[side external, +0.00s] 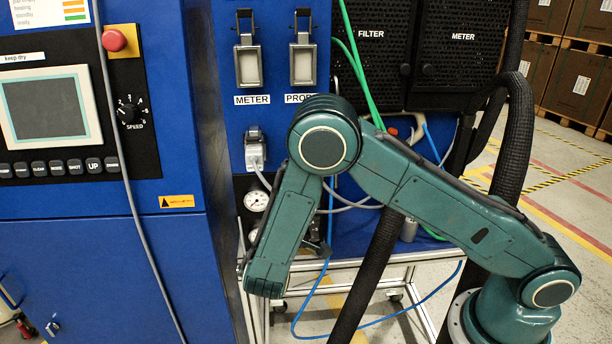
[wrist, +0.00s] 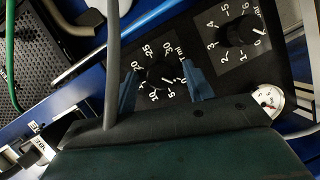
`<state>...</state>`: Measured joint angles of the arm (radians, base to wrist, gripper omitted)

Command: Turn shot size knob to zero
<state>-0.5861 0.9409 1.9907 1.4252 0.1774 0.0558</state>
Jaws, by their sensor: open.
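In the wrist view a black dial knob (wrist: 159,77) marked in ml, with numbers up to 30, sits on a dark panel. It is probably the shot size knob; its name cannot be read. Its pointer seems to face the low numbers near 5, but it is too small to be sure. My gripper (wrist: 160,70) is open. Its two blue fingers stand on either side of the dial, with a gap to the knob, and nothing is held. In the side view the arm hides this dial and the fingers.
A second knob (wrist: 241,34) with numbers up to 6 is close by. A grey cable (wrist: 112,60) runs near the left finger. A white gauge (wrist: 267,101) lies at the right. The side view shows a SPEED knob (side external: 129,113) and a red button (side external: 114,41) on the blue cabinet.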

